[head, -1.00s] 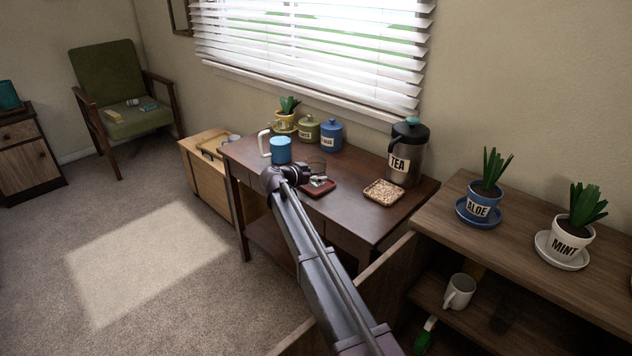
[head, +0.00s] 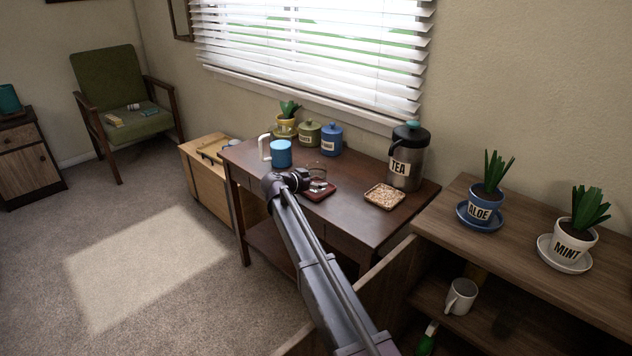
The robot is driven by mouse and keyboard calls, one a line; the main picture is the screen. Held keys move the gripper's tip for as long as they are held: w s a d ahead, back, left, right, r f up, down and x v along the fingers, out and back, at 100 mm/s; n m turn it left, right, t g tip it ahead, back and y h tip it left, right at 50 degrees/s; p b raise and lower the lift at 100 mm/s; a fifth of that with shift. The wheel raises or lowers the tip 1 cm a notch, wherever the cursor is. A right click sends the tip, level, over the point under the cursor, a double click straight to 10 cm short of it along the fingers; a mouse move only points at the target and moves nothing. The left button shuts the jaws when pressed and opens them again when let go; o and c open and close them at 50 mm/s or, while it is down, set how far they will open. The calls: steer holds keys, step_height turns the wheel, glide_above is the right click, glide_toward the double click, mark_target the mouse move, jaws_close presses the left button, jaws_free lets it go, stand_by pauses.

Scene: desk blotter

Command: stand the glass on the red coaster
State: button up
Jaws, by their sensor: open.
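The red coaster (head: 320,193) lies on the dark wooden desk (head: 348,208), partly covered by my gripper in the head view. A faint clear rim just behind my gripper looks like the glass (head: 316,168). Its lower part is hidden or too faint, so I cannot tell whether it stands on the coaster or behind it. My gripper (head: 318,184) is open, low over the coaster and close to the glass. Whether its fingers touch the glass is too small to tell.
A blue mug (head: 281,153) stands left of my gripper. A cork coaster (head: 384,197) and a tea press (head: 407,158) are to the right. Green (head: 308,134) and blue (head: 331,139) canisters and a yellow plant pot (head: 285,125) stand behind. The desk's front right is clear.

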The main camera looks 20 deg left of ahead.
steer(key=shift+r, duration=0.1)
steer(key=shift+r, duration=0.15)
steer(key=p+v, duration=0.4)
steer(key=v, duration=0.8)
stand_by(0.5)
